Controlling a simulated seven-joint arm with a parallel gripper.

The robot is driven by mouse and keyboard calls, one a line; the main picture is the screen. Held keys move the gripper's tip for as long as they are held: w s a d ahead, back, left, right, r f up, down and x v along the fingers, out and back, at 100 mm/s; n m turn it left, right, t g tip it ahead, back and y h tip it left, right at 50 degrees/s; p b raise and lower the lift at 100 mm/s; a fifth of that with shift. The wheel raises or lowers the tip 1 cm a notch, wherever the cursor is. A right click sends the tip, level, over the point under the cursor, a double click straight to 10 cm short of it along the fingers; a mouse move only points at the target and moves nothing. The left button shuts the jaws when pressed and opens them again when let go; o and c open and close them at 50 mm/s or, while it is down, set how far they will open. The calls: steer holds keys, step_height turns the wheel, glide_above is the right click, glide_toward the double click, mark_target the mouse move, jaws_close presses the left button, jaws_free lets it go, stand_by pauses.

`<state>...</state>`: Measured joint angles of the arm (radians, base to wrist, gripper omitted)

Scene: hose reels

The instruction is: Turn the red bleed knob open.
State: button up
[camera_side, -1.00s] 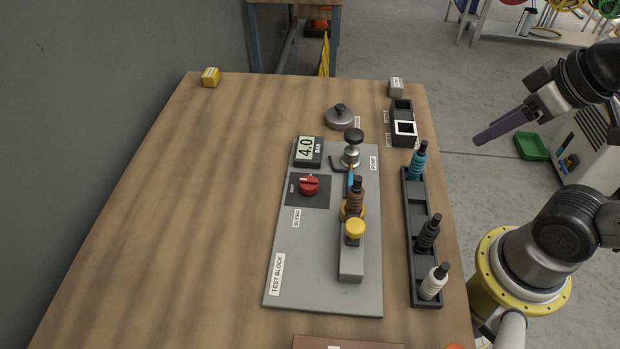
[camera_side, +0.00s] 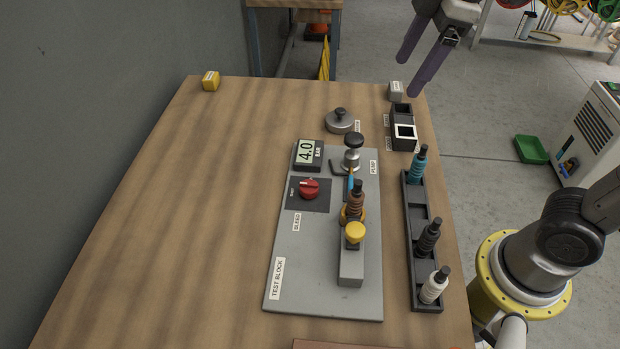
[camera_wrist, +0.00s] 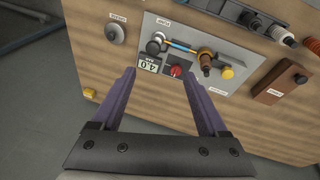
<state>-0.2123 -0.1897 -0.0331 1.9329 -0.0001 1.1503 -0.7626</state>
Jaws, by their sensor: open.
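The red bleed knob (camera_side: 309,188) sits on a dark square on the grey test block plate (camera_side: 310,260), left of the brown fitting. It also shows in the wrist view (camera_wrist: 176,71), between and beyond my fingers. The gauge (camera_side: 308,153) beside it reads 4.0 BAR. My gripper (camera_side: 408,78) is open and empty, with two purple fingers pointing down. It is up beyond the far right corner of the table in the side view, well apart from the knob. In the wrist view my fingers (camera_wrist: 160,72) are spread wide.
A black-topped pump (camera_side: 353,150), a brown fitting (camera_side: 356,196) and a yellow knob (camera_side: 355,232) stand on the plate. A dark rack (camera_side: 422,262) with several fittings lies to the right. A grey lidded disc (camera_side: 340,121) stands behind.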

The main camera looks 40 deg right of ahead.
steer(key=w+a+f+n+g, duration=0.2)
steer(key=w+a+f+n, duration=0.15)
steer(key=w+a, duration=0.4)
steer(key=n+g, duration=0.1)
glide_toward(310, 183)
steer(key=shift+h, duration=0.3)
steer(key=f, duration=0.9)
steer(key=shift+w+a+f, duration=0.1)
steer(key=shift+a+f, duration=0.1)
steer(key=shift+a, duration=0.05)
jaws_close()
